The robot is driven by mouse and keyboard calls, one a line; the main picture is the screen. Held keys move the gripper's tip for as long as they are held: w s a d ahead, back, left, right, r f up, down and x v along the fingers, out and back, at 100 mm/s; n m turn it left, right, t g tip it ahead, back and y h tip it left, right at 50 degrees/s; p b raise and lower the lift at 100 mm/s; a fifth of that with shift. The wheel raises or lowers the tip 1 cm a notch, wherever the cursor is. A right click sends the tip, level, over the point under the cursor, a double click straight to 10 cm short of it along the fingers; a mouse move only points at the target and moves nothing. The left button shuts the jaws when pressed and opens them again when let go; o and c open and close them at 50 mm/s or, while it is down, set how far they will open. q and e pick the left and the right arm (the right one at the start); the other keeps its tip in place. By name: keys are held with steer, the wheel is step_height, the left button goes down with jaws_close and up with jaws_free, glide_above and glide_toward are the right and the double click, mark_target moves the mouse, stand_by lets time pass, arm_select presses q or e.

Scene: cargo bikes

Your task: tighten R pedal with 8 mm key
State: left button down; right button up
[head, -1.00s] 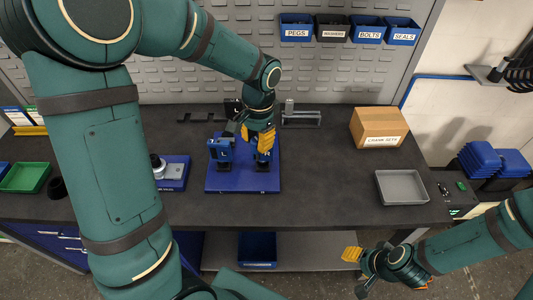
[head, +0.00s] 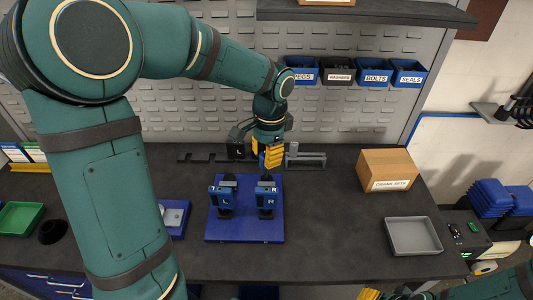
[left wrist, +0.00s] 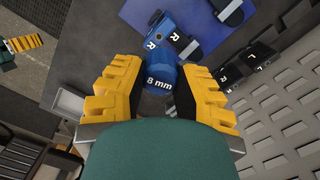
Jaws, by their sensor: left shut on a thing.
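My left gripper (head: 272,156) has yellow fingers and is at the back edge of the blue board. In the left wrist view its fingers (left wrist: 160,92) close on a blue handle marked 8 mm, the 8 mm key (left wrist: 161,78). The blue block marked R (head: 267,200) stands upright on the board, in front of this gripper, with a dark part behind its top; R marks also show in the left wrist view (left wrist: 165,45). Whether the key touches anything is hidden. My right gripper (head: 370,294) is partly cut off at the bottom edge; its opening is unclear.
A matching L block (head: 222,201) stands left on the blue board (head: 245,228). Behind are a black part marked L (head: 237,151) and a grey rack (head: 305,159). A crank sets box (head: 387,170) and empty grey tray (head: 413,236) stand right. Bare bench lies between.

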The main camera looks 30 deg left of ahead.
mark_target(266, 177)
arm_select(q)
steer(key=shift+f+b, duration=1)
steer(key=shift+f, duration=0.4)
steer(key=shift+f+b, duration=0.4)
steer(key=shift+f, duration=0.25)
steer(key=shift+f, duration=0.5)
stand_by(0.5)
steer(key=c, duration=1.4)
jaws_free()
steer(key=shift+c, duration=0.2)
jaws_close()
